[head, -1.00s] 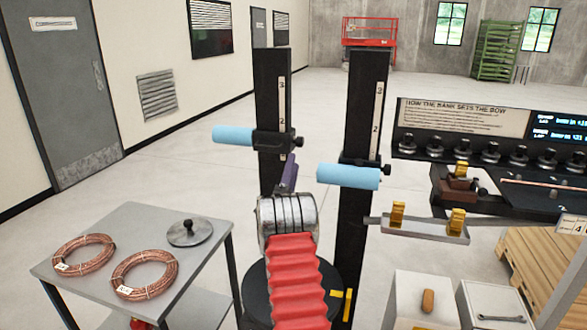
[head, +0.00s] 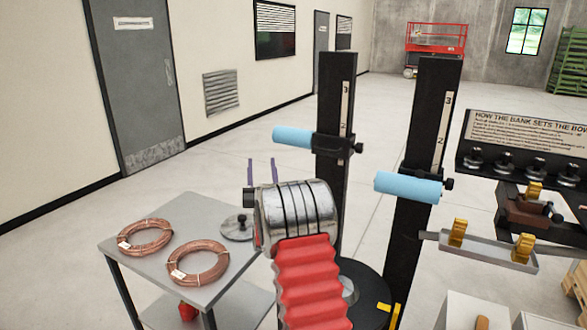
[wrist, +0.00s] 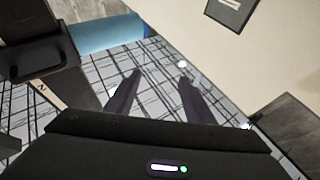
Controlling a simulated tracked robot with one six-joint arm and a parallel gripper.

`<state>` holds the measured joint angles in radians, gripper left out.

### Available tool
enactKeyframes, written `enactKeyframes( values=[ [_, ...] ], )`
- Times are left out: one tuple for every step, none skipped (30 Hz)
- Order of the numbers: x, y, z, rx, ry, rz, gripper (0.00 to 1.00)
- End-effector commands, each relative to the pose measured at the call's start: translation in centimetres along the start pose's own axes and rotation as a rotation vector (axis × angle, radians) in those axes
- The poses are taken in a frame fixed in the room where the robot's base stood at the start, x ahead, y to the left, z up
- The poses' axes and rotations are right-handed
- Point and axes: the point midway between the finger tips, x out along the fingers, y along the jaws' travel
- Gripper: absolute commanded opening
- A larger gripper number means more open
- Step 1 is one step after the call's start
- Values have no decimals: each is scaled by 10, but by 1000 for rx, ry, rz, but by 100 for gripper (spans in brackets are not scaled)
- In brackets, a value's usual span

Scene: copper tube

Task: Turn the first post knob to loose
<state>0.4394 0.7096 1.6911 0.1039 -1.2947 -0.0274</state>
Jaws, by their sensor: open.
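The left black post (head: 335,95) carries a clamp with a light blue roller (head: 292,137) and a small black knob (head: 359,148) on its right side. The right black post (head: 425,100) has a similar blue roller (head: 408,187) and black knob (head: 447,184). Which post is the first is not marked. My gripper (head: 262,162) is open and empty, left of the left post and below its roller in the head view. In the wrist view, my gripper's two dark fingers (wrist: 160,76) stand apart, with a blue roller (wrist: 105,32) beyond at upper left. No knob is clear there.
A grey table (head: 150,240) at left holds two copper coils (head: 197,262) and a round metal lid (head: 238,228). A grey tray (head: 480,249) with yellow pieces stands right of the posts. A bench with several black knobs (head: 505,162) is at far right.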

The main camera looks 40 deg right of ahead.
Motion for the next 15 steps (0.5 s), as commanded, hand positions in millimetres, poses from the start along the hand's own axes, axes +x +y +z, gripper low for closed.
enactKeyframes(
  values=[
    [-2,-22,-4,-67,-11,-36,49],
    [-4,-33,-5,-110,-19,-55,49],
    [-7,-49,-6,-170,-26,-83,49],
    [-10,-60,-8,-215,-31,-104,49],
    [-12,-72,-9,-259,-35,-125,49],
    [-16,-87,-11,-319,-37,-154,49],
    [-19,-98,-13,-366,-39,-176,49],
    [-22,-109,-14,-410,-39,-199,49],
    [-26,-123,-17,-470,-37,-228,49],
    [-30,-135,-18,-516,-35,-251,49],
    [-34,-146,-20,-561,-31,-274,49],
    [-39,-160,-22,-621,-24,-303,49],
    [-44,-170,-24,-668,-18,-327,49],
    [-48,-181,-26,-713,-10,-350,49],
    [-55,-194,-29,-773,1,-380,49]
  ],
)
